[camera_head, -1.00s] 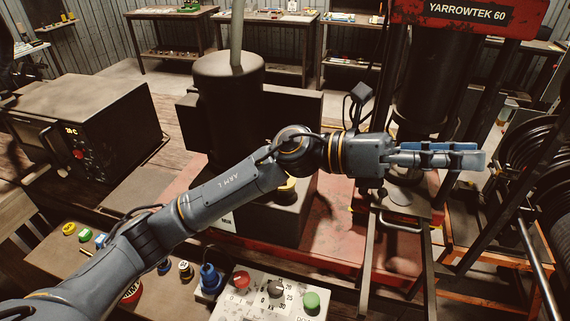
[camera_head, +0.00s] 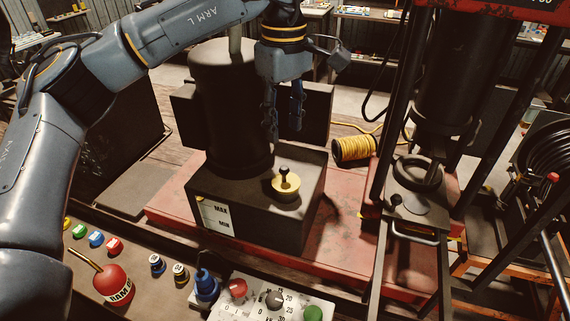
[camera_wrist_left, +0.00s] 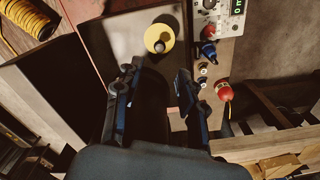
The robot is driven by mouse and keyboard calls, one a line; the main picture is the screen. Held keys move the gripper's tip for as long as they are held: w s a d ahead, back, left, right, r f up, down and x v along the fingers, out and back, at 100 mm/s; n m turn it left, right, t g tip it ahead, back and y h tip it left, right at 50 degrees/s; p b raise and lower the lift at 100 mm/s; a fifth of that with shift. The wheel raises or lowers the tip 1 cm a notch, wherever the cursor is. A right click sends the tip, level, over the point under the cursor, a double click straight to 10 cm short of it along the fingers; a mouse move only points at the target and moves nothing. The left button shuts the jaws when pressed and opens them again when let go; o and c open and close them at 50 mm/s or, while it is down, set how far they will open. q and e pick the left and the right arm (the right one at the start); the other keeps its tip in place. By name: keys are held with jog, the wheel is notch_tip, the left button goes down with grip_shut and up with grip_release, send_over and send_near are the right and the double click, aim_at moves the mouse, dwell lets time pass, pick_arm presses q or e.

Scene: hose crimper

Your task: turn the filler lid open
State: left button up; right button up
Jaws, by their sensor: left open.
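The filler lid (camera_head: 286,186) is a round brass-yellow cap with a dark knob on top. It sits on the dark tank (camera_head: 255,213) with the MAX/MIN gauge label. My left gripper (camera_head: 284,138) points down above the tank, a little behind and above the lid, with its fingers apart and empty. In the left wrist view the lid (camera_wrist_left: 159,39) lies beyond the fingertips of the left gripper (camera_wrist_left: 160,72), roughly between them, and nothing touches it. My right gripper is not in view.
A tall dark cylinder (camera_head: 228,110) rises from the tank just left of the gripper. The press column (camera_head: 446,80) stands to the right. A yellow cord spool (camera_head: 354,150) lies behind.

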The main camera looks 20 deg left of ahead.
aim_at(284, 166)
pick_arm(q)
notch_tip(284, 166, down, 10)
jog(key=p, duration=0.3)
jog(key=shift+r, duration=0.2)
jog(key=shift+f, duration=0.7)
grip_shut()
